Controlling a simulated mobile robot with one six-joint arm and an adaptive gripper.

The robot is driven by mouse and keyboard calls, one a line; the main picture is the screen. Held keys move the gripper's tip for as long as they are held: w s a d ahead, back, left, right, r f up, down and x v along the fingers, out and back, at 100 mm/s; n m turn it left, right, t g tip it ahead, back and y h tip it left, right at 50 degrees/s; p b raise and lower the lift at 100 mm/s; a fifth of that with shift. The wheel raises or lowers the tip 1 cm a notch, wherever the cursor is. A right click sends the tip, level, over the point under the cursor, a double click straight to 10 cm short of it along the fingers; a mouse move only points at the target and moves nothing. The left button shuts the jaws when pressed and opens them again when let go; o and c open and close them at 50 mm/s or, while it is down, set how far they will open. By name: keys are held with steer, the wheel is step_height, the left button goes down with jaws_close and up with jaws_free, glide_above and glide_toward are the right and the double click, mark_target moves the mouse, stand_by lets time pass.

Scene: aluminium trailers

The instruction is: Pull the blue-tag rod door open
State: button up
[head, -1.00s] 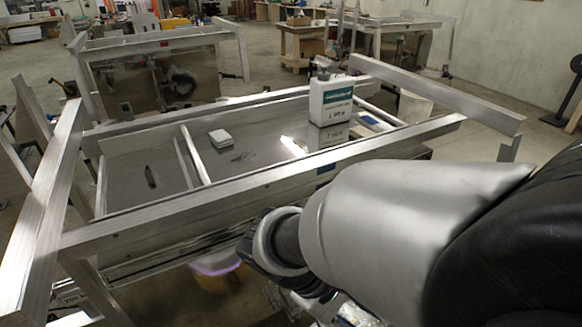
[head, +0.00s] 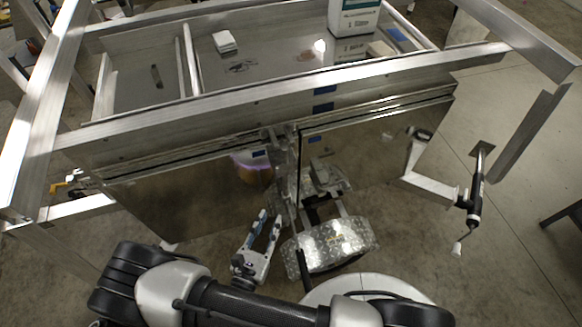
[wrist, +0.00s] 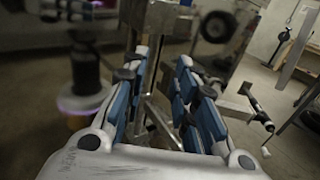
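The polished trailer front has two mirror-like panels, a left panel (head: 170,200) and a right panel (head: 365,145). I cannot tell which is the rod door. Metal rods and brackets (head: 285,150) stand at the seam between them. My gripper (head: 270,216) is open and empty in front of the seam, apart from the panels. In the wrist view the blue-padded fingers (wrist: 161,58) spread, with a metal post (wrist: 158,25) beyond them.
A diamond-plate fender-like piece (head: 340,243) sits just right of my gripper. A crank jack (head: 475,195) stands at the right. A white jug (head: 352,17) and white block (head: 224,41) rest on the trailer bed.

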mark_target(285, 179)
steer(key=shift+n+y, duration=0.5)
steer(key=shift+y, duration=0.1)
steer(key=b+x, duration=0.1)
steer(key=x, duration=1.6)
steer(key=shift+f+b, duration=0.2)
steer(key=shift+b, duration=0.2)
steer(key=shift+c, duration=0.5)
jaws_close()
